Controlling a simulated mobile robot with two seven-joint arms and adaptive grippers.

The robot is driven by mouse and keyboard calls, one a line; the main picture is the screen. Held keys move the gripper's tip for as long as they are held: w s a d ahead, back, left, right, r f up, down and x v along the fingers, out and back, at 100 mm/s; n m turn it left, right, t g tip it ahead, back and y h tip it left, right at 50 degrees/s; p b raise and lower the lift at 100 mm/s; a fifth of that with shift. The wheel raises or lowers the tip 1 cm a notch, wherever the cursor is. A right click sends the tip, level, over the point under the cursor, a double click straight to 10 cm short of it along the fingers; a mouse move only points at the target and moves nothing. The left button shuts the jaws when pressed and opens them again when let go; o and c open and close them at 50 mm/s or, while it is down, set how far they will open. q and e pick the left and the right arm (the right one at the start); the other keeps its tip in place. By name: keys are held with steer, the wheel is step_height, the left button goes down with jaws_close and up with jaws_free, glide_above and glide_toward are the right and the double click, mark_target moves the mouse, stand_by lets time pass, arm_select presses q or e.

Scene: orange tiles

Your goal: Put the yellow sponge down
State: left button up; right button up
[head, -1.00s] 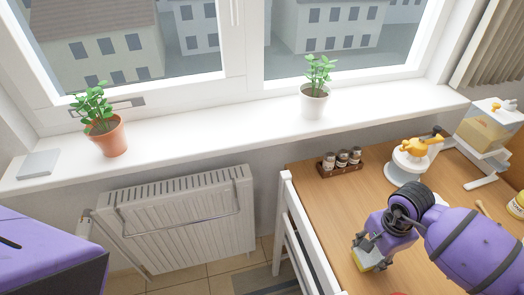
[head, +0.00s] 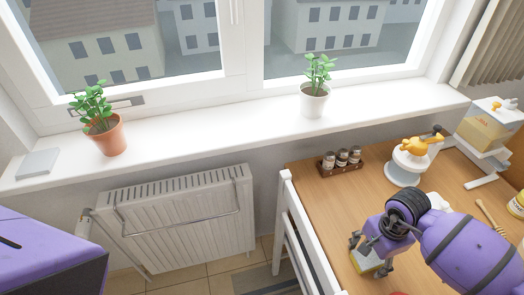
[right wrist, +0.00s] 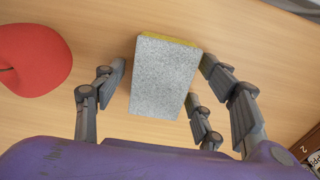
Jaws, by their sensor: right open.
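The yellow sponge (head: 362,262) is at the wooden table top under my right gripper (head: 369,256) in the head view. In the right wrist view, the sponge (right wrist: 163,78) turns its grey scouring side to the camera, with a thin yellow edge at its far end. My right gripper (right wrist: 162,82) is open, with fingers on both sides of the sponge. A gap shows at the left finger; the right fingers are close to the sponge, and I cannot tell whether they touch it. My left gripper is not in view.
A red round object (right wrist: 33,58) lies left of the sponge in the wrist view. A spice rack (head: 341,161), a white appliance with an orange top (head: 406,166), a dispenser (head: 487,130) and a wooden utensil (head: 491,215) are on the table (head: 310,190). The table's left part is mostly clear.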

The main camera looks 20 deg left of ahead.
mark_target(371, 255)
step_height(371, 255, up, 12)
steer(key=shift+r, duration=0.2)
stand_by(0.4)
